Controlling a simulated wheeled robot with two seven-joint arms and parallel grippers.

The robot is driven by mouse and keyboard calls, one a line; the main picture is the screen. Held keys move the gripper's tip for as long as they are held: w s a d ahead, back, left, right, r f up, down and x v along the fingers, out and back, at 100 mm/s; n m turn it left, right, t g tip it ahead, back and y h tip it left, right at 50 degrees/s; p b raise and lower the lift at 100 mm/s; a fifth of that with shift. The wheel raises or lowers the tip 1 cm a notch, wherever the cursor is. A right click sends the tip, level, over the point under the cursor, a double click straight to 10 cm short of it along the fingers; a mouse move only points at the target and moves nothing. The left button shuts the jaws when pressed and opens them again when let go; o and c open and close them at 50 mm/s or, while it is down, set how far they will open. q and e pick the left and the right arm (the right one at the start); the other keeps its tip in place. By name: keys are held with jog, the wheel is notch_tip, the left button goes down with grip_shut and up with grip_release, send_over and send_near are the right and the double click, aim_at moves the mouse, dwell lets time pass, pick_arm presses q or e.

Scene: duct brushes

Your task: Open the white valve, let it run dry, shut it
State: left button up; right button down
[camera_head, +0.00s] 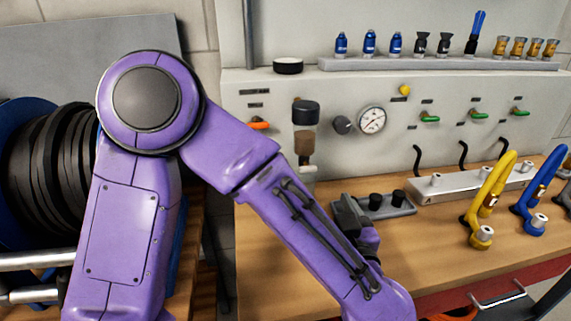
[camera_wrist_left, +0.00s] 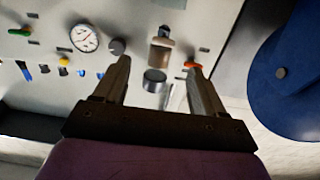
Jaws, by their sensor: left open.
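The filter unit shows on the grey panel in the head view, with a black cap (camera_head: 306,112) and a brownish bowl (camera_head: 304,144). A small pale part (camera_head: 308,172) shows under the bowl, partly behind my left arm; I cannot tell surely whether it is the white valve. In the left wrist view, turned upside down, the bowl (camera_wrist_left: 158,53) lies beyond and between the fingers. My left gripper (camera_wrist_left: 158,66) is open and empty, pointing at the panel, apparently short of the bowl. In the head view its dark end (camera_head: 352,220) shows beyond my purple forearm. My right gripper is out of view.
An orange-handled valve (camera_head: 259,125) sits left of the bowl; a dark knob (camera_head: 342,125) and gauge (camera_head: 372,120) sit right. A grey block with black knobs (camera_head: 376,200) is on the wooden bench. Yellow (camera_head: 487,195) and blue hooked tools stand right. A hose reel (camera_head: 50,160) is left.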

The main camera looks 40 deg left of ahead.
aim_at(309, 171)
pick_arm(q)
jog(key=x, duration=0.5)
jog(key=p+x, duration=0.1)
jog(key=x, duration=0.4)
jog(key=shift+s+a+r, duration=0.1)
jog(key=shift+a, duration=0.3)
jog(key=c, duration=1.1)
jog(key=shift+o, duration=0.2)
